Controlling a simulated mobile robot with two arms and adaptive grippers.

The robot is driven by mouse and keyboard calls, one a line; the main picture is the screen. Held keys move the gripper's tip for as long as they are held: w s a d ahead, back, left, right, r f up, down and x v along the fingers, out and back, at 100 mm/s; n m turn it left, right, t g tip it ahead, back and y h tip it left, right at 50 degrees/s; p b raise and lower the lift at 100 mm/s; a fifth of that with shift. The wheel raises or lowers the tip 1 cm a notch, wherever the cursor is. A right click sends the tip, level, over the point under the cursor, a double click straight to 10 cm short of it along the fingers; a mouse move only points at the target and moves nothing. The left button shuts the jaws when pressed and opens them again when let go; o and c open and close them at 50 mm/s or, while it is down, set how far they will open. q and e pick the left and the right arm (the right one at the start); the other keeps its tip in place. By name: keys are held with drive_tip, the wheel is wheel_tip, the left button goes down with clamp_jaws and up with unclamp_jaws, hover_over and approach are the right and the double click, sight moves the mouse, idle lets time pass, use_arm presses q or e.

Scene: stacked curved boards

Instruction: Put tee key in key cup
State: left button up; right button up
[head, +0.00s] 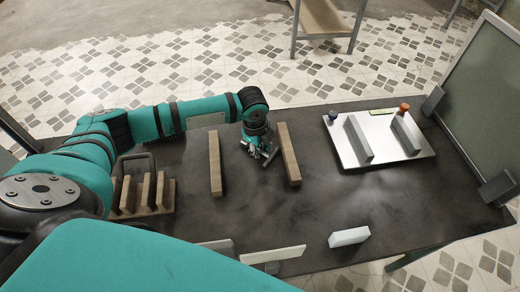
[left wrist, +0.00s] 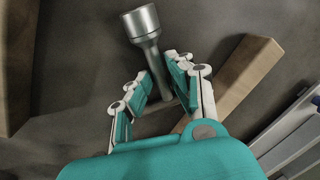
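A grey metal tool with a thick round head and a thinner shaft, which I take for the tee key (left wrist: 141,24), shows in the left wrist view. My left gripper (left wrist: 162,78) has its fingers on either side of the shaft, very close to it. I cannot tell whether they press on it. In the head view my left gripper (head: 260,152) is low over the table, between two wooden bars, with a small grey piece at its fingers. My right gripper is not in view. I cannot make out a key cup for certain.
Wooden bars (head: 215,165) (head: 289,155) flank the gripper. A slotted wooden rack (head: 160,208) stands at left. A pale board (head: 428,150) at right carries grey blocks, a purple piece (head: 333,115) and an orange piece (head: 404,107). A white block (head: 349,236) lies at the front.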

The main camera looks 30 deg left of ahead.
use_arm(q)
clamp_jaws()
drive_tip(key=shift+r, duration=0.15)
